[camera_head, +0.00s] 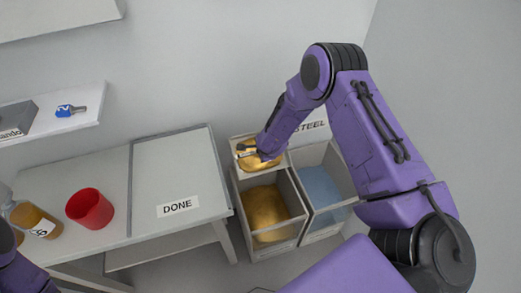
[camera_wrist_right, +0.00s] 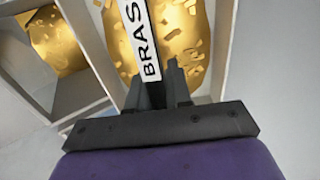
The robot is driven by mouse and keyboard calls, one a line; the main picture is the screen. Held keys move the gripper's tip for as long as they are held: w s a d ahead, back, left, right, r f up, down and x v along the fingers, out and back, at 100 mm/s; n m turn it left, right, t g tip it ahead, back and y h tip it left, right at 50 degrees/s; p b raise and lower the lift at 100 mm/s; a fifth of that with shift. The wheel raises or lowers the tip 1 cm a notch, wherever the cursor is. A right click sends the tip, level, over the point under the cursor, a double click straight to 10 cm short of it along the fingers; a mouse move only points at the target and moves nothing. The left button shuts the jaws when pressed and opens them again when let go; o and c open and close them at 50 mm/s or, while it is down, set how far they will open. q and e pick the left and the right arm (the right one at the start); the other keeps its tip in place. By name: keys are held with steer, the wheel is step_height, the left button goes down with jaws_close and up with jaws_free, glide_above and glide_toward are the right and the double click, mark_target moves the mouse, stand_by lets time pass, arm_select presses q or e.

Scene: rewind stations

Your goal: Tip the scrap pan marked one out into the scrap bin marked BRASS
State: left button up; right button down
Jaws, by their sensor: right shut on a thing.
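My right arm reaches down over the brass bin (camera_head: 301,216), and its gripper (camera_head: 247,152) is at the back of it. In the right wrist view the gripper's fingers (camera_wrist_right: 166,84) are closed around a dark bar (camera_wrist_right: 133,25), seemingly the scrap pan's handle. Brass-coloured chips (camera_wrist_right: 180,40) show on both sides of the bar; I cannot tell if they lie in the pan or the bin. The pan's number does not show. My left gripper is out of view.
The steel bin (camera_head: 345,205) with grey-blue contents adjoins on the right, its STEEL label (camera_head: 311,126) behind. A table on the left has a DONE label (camera_head: 178,206), a red cup (camera_head: 90,209) and an amber jar (camera_head: 32,219). A shelf (camera_head: 85,117) holds a blue-tagged item (camera_head: 70,110).

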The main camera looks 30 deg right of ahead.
steer(key=s+t+b, duration=0.1)
steer(key=t+b, duration=0.1)
steer(key=b, duration=0.1)
steer(key=s+f+t+h+b, duration=0.1)
steer(key=b, duration=0.3)
steer(key=s+a+f+t+b, duration=0.1)
steer(key=t+b, duration=0.1)
steer(key=b, duration=0.2)
steer(key=shift+s+f+t+h, duration=0.1)
steer(key=shift+s+t+h, duration=0.2)
steer(key=shift+s, duration=0.1)
steer(key=s+f+t+b, duration=0.1)
steer(key=b, duration=0.4)
steer(key=s+f+t+b, duration=0.1)
steer(key=t+b, duration=0.1)
steer(key=b, duration=0.2)
steer(key=s+f+t+h+b, duration=0.1)
steer(key=s+f+b, duration=0.1)
steer(key=b, duration=0.3)
steer(key=shift+a+t+b, duration=0.35)
steer(key=shift+a+t, duration=0.05)
steer(key=shift+r, duration=0.1)
